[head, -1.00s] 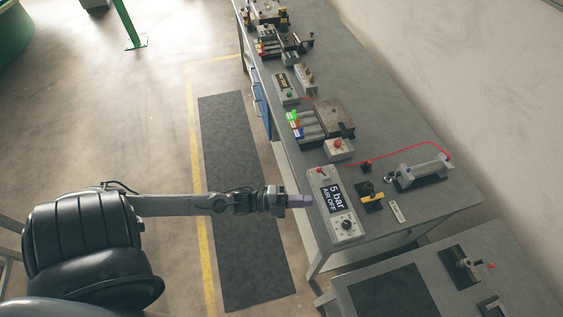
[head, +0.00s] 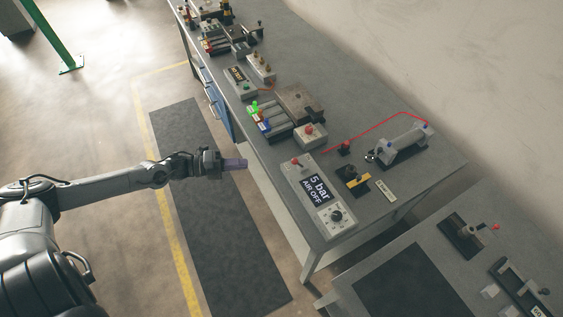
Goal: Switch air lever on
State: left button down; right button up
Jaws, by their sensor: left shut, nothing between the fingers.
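A light grey control panel (head: 327,212) lies on the near edge of the workbench. Its dark display (head: 316,190) reads "5 bar AIR OFF". My right gripper is out of view.
A grey cylinder (head: 407,143) with a red hose sits on the workbench (head: 375,233). A red-button box (head: 310,135) and coloured fixtures (head: 269,116) stand farther along. A second table (head: 346,293) is at lower right. The floor mat (head: 225,240) is clear.

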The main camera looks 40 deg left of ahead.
pick_arm(q)
jog(key=x, duration=1.4)
jog(key=shift+b, duration=0.45)
